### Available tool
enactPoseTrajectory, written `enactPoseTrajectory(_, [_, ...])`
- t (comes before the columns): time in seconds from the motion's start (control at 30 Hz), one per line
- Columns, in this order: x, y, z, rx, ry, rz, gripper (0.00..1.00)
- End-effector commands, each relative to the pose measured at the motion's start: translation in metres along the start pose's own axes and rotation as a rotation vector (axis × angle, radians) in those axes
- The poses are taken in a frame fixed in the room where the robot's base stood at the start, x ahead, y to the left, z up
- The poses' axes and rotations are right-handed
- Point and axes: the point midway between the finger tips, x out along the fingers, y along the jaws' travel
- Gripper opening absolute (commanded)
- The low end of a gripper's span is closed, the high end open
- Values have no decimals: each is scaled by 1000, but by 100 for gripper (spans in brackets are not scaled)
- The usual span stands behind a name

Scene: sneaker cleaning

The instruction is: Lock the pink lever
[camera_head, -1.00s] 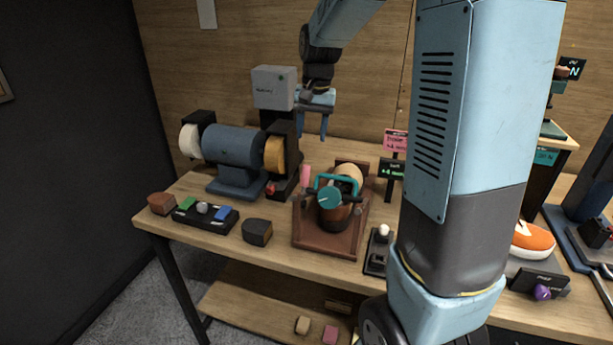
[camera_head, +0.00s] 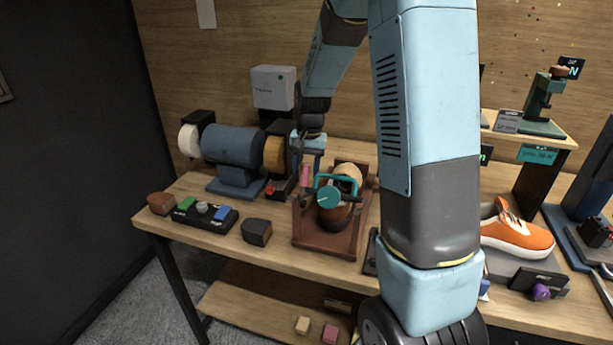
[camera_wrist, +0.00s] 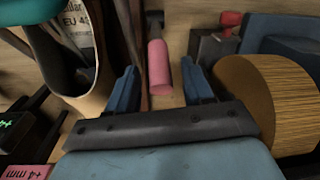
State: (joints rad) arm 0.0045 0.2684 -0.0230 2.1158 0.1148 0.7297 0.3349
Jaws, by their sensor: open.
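The pink lever (camera_head: 305,176) stands upright at the left side of the brown wooden fixture (camera_head: 322,243), which holds a rounded form under a teal clamp (camera_head: 330,197). In the wrist view the pink lever (camera_wrist: 159,68) shows between and just beyond the fingertips, with space on both sides. My gripper (camera_head: 308,150) is open and points down just above the lever; its fingers (camera_wrist: 162,84) also show in the wrist view. I cannot tell whether the fingers reach around the lever's top.
A blue bench grinder (camera_head: 233,147) with a tan wheel (camera_head: 275,154) stands close to the left of my gripper. A block with buttons (camera_head: 205,213) lies at the front left. An orange sneaker (camera_head: 518,238) sits on the right. My arm hides part of the table's middle.

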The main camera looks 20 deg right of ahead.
Motion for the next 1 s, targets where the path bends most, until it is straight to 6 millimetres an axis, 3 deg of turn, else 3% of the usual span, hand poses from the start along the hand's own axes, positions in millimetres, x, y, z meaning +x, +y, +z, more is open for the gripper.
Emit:
enactPoseTrajectory(0.2, [23,0,0,0,0,0,51])
enactPoseTrajectory(0.6, [28,0,0,1,0,0,51])
enactPoseTrajectory(1.0, [28,1,0,2,0,0,13])
